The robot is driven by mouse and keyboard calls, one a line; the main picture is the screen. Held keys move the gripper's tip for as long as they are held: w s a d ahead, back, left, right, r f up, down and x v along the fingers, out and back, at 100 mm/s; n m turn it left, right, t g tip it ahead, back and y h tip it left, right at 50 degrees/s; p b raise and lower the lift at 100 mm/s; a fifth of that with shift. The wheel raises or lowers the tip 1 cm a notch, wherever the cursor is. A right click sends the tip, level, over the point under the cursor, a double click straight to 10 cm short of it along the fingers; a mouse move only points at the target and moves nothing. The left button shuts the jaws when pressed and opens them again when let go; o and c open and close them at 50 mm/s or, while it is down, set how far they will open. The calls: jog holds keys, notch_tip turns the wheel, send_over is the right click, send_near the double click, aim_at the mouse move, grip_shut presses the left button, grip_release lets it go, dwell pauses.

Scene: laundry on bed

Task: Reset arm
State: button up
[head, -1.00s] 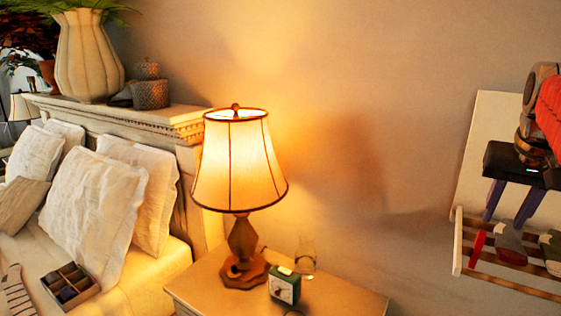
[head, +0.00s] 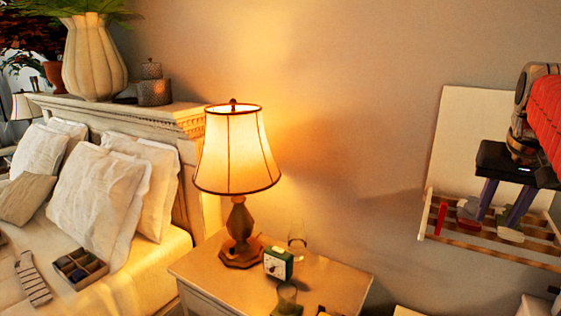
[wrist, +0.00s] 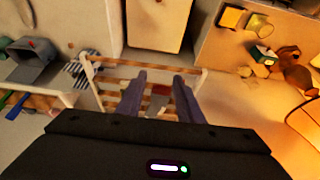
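My gripper (head: 497,221) is at the right of the head view, a black body with two purple fingers pointing down. The fingers stand apart with nothing held between them. The wrist view shows the same gripper (wrist: 160,76), its fingers spread above a slatted wooden rack. My orange-red arm link shows above it in the head view.
The slatted rack (head: 428,226) holds several small colored items behind the fingers. A nightstand (head: 335,285) bears a lit lamp (head: 237,150), a green clock (head: 278,263) and glasses. The bed, with pillows (head: 97,205) and a divided box (head: 80,268), is at left.

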jog(key=s+a+f+n, duration=0.1)
jog(key=s+a+f, duration=0.1)
jog(key=a+f, duration=0.65)
jog(key=s+a+f+n+y, duration=0.1)
jog(key=s+a+f+n, duration=0.1)
jog(key=a, duration=0.5)
jog(key=s+a+f+n+t, duration=0.1)
jog(key=s+a+f+n, duration=0.1)
jog(key=s+a+f, duration=0.3)
jog(key=s+a+f+n+y, duration=0.1)
jog(key=s+a+f+n, duration=0.1)
jog(key=a, duration=0.6)
notch_tip(320, 180, down, 3)
jog(key=shift+s+a+r+t+y, duration=0.2)
jog(key=shift+s+a+t+y, duration=0.15)
jog(key=shift+s, duration=0.5)
jog(key=shift+d, duration=0.15)
